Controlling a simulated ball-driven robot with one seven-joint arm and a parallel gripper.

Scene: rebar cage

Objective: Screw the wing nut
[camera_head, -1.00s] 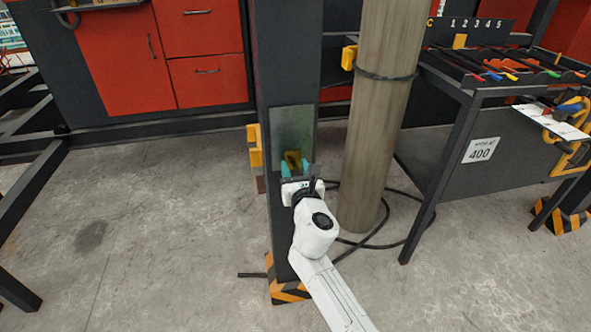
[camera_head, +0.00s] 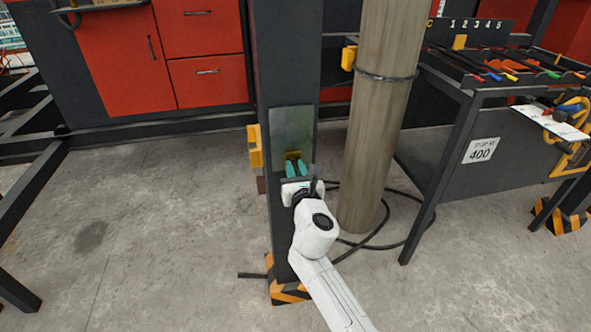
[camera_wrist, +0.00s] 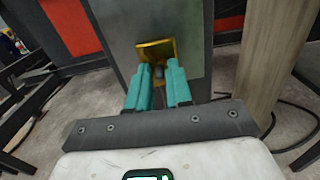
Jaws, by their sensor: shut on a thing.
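In the head view my gripper (camera_head: 296,162) covers the nut.
A thick round wooden-looking column (camera_head: 378,120) stands close to the right of the post. A black cable (camera_head: 385,235) lies on the floor at its foot. A workbench with tools (camera_head: 480,95) is at the right. Floor to the left is clear.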

